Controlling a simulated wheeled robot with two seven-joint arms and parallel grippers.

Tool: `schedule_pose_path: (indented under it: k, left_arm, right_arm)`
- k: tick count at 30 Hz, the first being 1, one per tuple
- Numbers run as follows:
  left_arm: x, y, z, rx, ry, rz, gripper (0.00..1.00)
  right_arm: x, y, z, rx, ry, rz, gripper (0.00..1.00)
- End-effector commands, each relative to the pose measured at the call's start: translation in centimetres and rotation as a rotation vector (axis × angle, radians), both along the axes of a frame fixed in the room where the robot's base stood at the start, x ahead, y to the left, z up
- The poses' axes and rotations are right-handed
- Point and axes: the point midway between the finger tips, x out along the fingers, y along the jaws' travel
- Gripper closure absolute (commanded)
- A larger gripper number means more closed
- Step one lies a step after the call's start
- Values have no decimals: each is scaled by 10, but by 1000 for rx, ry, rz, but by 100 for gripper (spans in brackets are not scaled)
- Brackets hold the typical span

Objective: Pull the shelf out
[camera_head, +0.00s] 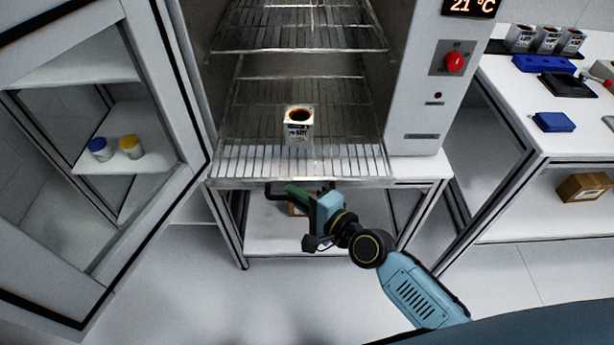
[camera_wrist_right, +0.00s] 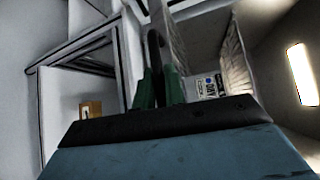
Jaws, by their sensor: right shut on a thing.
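The lower wire shelf (camera_head: 345,163) sits inside the open oven-like cabinet, its front edge reaching the cabinet's front. A small labelled container (camera_head: 299,124) with a dark reddish-brown top stands upright on it; its label also shows in the right wrist view (camera_wrist_right: 208,84). A black handle (camera_head: 273,190) is at the shelf's front edge. My right gripper (camera_head: 296,192) is in front of that edge, its green fingers closed on the black handle, which rises between them in the right wrist view (camera_wrist_right: 153,45). The fingers partly hide the handle. My left gripper is not in view.
An upper wire shelf (camera_head: 300,38) is above. The cabinet's control panel (camera_head: 425,95) with a red knob is on the right. An open glass-like door or cabinet (camera_head: 190,150) stands left. A side table (camera_head: 510,105) holds several items. The floor in front is clear.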

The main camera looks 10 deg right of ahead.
Motion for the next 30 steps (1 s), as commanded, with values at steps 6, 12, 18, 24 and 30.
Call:
schedule_pose_path:
  k: [6, 12, 18, 24, 30]
  left_arm:
    - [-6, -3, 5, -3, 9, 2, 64]
    - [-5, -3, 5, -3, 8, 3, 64]
    - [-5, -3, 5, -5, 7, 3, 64]
    - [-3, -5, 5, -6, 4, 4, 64]
    - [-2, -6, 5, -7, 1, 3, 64]
  right_arm:
    - [-16, 2, -2, -4, 7, 2, 100]
    - [-18, 2, -3, -3, 6, 1, 100]
    - [-18, 2, -3, -2, 7, 1, 100]
    - [-17, 3, -2, -1, 5, 0, 67]
    - [-17, 3, -1, 0, 4, 0, 67]
